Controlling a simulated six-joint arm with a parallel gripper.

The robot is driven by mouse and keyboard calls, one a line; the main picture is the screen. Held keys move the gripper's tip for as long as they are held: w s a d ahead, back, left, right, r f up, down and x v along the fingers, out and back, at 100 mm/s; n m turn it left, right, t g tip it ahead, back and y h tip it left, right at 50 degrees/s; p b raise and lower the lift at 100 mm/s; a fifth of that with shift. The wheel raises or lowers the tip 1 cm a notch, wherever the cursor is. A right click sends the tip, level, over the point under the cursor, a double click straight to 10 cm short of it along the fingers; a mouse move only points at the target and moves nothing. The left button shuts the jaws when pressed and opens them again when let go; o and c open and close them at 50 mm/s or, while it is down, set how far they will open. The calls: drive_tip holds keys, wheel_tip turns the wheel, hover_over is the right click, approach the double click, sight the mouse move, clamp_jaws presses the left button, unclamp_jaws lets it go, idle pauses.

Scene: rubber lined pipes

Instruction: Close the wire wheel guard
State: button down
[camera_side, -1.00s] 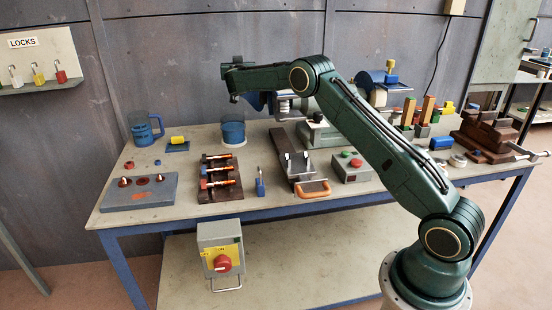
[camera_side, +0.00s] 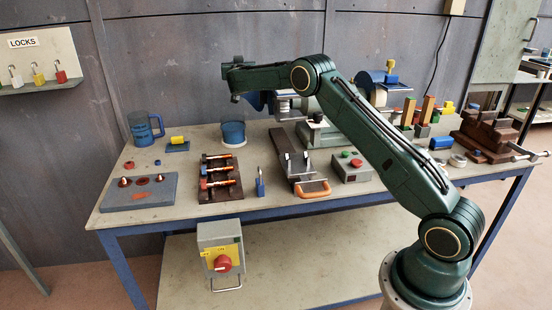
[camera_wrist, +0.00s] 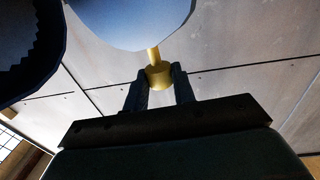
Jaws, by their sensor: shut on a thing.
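In the wrist view, my gripper (camera_wrist: 158,82) is shut on a yellow knob (camera_wrist: 154,55). The knob joins the edge of a pale blue rounded plate, the guard (camera_wrist: 130,20), at the top of the picture. In the side view, my gripper (camera_side: 234,98) hangs at the left end of my arm, above the back of the bench. A part of a blue guard (camera_side: 257,101) shows just right of it, under my forearm. The bench grinder (camera_side: 318,133) stands behind my arm, which hides much of it. The wire wheel itself cannot be made out clearly.
A dark blue serrated-edged thing (camera_wrist: 25,55) is at the wrist view's upper left. On the bench (camera_side: 275,206), a blue cup (camera_side: 233,133) stands below my gripper, with a blue jug (camera_side: 142,127) further left. Another blue disc (camera_side: 371,80) stands right of my arm.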

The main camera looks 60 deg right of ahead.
drive_tip(key=shift+s, duration=0.1)
drive_tip(key=shift+s+n+t+y, duration=2.05)
drive_tip(key=shift+s+y, duration=0.3)
drive_tip(key=shift+y, duration=0.25)
drive_tip(key=c, duration=1.1)
unclamp_jaws()
drive_tip(key=shift+c, duration=0.2)
wheel_tip(320, 180, up, 20)
drive_tip(key=shift+c, duration=0.5)
